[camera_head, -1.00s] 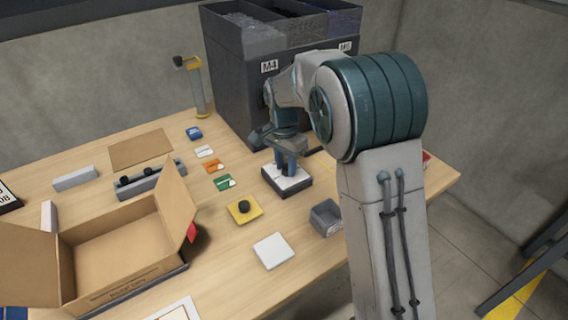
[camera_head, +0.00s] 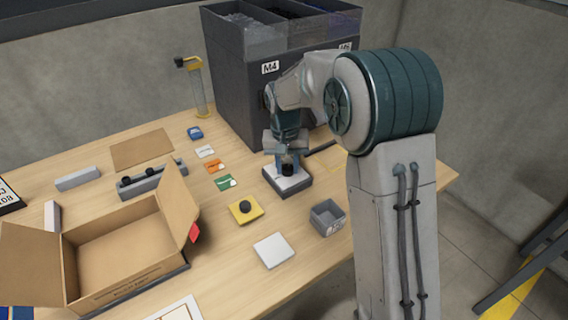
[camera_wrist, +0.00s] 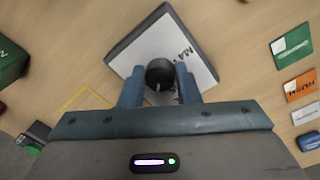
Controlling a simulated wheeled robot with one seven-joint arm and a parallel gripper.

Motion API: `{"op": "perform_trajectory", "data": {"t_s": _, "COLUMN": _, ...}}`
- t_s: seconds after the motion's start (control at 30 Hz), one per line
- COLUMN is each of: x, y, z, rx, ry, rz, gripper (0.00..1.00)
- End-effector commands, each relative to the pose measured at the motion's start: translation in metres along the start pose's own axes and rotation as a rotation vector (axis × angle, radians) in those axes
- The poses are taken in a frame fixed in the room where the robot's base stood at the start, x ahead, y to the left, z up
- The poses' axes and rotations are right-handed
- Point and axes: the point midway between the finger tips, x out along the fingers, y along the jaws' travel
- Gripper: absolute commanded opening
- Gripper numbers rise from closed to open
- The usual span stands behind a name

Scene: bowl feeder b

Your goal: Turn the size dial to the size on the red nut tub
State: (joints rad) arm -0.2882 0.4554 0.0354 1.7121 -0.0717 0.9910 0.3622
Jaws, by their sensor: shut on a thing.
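The size dial is a black knob (camera_head: 288,170) on a white-topped plate (camera_head: 294,183) with a dark base, at mid-table in front of the bin. In the wrist view the knob (camera_wrist: 160,73) stands between my blue fingertips, and a pointer line shows on it. Partly hidden lettering beginning "M" is on the plate (camera_wrist: 194,60). My gripper (camera_head: 287,165) is shut on the knob from above; it also fills the lower wrist view (camera_wrist: 160,80). The red nut tub cannot be made out for certain; only a red sliver (camera_wrist: 2,106) shows at the wrist view's left edge.
The tall dark bin (camera_head: 235,85) labelled M4 stands behind the dial. An open cardboard box (camera_head: 120,250) is at left. A green tub (camera_wrist: 12,58) shows in the wrist view.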

Motion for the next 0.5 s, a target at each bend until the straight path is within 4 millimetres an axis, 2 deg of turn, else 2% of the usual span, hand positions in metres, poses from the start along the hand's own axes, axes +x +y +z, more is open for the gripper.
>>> {"op": "perform_trajectory", "data": {"t_s": 0.5, "x": -0.0005, "y": 0.0022, "z": 0.0001, "rx": -0.483, "ry": 0.023, "rz": 0.0, "gripper": 0.07}}
